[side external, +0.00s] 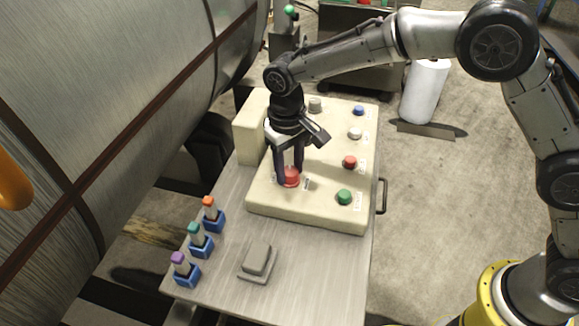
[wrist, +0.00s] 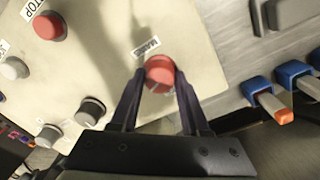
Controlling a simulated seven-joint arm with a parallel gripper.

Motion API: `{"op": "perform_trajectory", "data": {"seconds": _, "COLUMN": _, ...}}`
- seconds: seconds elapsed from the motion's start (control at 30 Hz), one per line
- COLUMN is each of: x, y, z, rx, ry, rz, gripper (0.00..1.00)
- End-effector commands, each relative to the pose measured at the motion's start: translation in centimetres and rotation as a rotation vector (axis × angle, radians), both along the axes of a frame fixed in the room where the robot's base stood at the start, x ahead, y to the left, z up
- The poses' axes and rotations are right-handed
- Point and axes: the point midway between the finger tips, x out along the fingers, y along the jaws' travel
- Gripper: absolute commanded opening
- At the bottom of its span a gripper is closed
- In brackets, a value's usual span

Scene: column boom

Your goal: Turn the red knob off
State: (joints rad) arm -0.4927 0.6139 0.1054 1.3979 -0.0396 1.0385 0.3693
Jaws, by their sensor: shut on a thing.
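The red knob (side external: 291,177) stands at the front left of the cream control panel (side external: 262,201). In the wrist view the red knob (wrist: 160,71) sits between the two fingertips, beside a label that seems to read "MAIN". My gripper (side external: 289,176) points down over the knob and is shut on its sides. In the wrist view my gripper (wrist: 159,82) has one finger on each side of it. The near side of the knob shows a dark line or gap; its exact setting I cannot tell.
Another red button (side external: 349,162), a green button (side external: 344,197), a white one (side external: 355,133) and a blue one (side external: 359,111) line the panel's right side. A grey block (side external: 258,260) and blue holders with coloured-topped pieces (side external: 200,245) stand on the metal table (side external: 320,290). A large metal cylinder (side external: 110,90) is at left.

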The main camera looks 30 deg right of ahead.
Motion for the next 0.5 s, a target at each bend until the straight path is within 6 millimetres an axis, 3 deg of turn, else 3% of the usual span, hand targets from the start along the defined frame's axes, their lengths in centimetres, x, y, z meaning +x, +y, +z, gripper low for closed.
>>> {"op": "perform_trajectory", "data": {"seconds": 0.5, "x": 0.04, "y": 0.04, "z": 0.14, "rx": 0.001, "ry": -0.005, "rz": 0.494, "gripper": 0.0}}
